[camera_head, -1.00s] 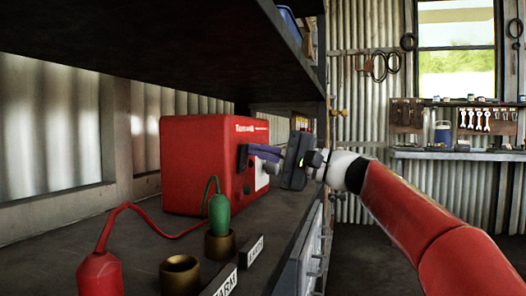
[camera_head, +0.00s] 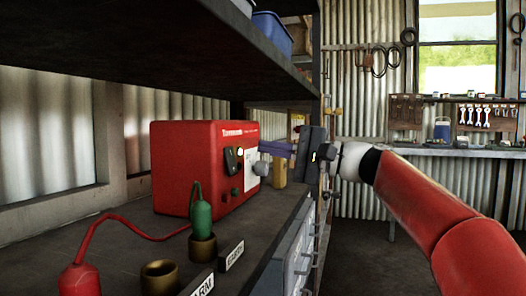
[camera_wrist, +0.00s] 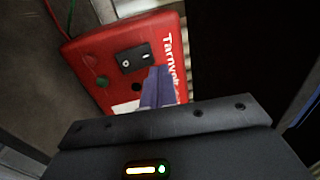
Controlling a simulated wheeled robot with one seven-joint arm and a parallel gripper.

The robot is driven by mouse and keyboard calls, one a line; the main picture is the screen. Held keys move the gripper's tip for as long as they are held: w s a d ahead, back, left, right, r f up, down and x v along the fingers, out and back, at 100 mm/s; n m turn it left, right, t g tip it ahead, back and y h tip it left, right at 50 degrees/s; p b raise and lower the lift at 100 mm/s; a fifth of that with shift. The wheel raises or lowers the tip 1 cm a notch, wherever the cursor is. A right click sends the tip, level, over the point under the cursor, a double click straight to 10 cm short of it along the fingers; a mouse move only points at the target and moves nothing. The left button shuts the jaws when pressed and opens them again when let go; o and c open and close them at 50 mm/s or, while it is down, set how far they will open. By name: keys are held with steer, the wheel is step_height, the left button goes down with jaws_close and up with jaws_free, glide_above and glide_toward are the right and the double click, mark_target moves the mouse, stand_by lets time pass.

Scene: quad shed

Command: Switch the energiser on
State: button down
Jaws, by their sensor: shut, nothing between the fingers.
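The energiser is a red box (camera_head: 185,165) on the shelf bench. Its front carries a black rocker switch (camera_head: 232,158), a small dull green lamp (camera_head: 235,192) and a pale label. The wrist view shows the rocker (camera_wrist: 134,58) with white marks at its ends, and the green lamp (camera_wrist: 101,81); I cannot tell which end is pressed in. My gripper (camera_head: 262,148) is shut and empty, its purple fingers in front of the panel, right of the rocker and apart from it. In the wrist view the fingertips (camera_wrist: 158,72) overlap the panel just beside the rocker.
A green plug (camera_head: 201,212) stands in a brass socket. An empty brass socket (camera_head: 160,274) is nearer, and a red plug (camera_head: 80,277) is beside it. A dark shelf (camera_head: 150,40) hangs low overhead. The floor to the right is open.

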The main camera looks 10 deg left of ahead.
steer(key=s+d+r, duration=0.1)
steer(key=d, duration=0.6)
steer(key=shift+d+r, duration=0.3)
steer(key=shift+r, duration=0.05)
steer(key=s+f+t+h, duration=0.1)
steer(key=s+f+h, duration=0.2)
steer(key=f, duration=0.3)
steer(key=s+f+m+t+h, duration=0.1)
steer(key=s+f+h, duration=0.15)
steer(key=f, duration=0.25)
steer(key=s+f+t+h, duration=0.1)
steer(key=s+f+h, duration=0.2)
steer(key=f, duration=0.3)
steer(key=s+d+f+n+h, duration=0.1)
steer(key=s+d+f+h, duration=0.4)
steer(key=s+d+f, duration=0.3)
steer(key=s+d+f+n+h+p, duration=0.1)
steer(key=s+d+f+h, duration=0.4)
steer(key=s+d+f, duration=0.4)
step_height(320, 180, down, 6)
steer(key=shift+s+d+n+h, duration=0.15)
steer(key=shift+s+n+h, duration=0.2)
steer(key=shift+s, duration=0.2)
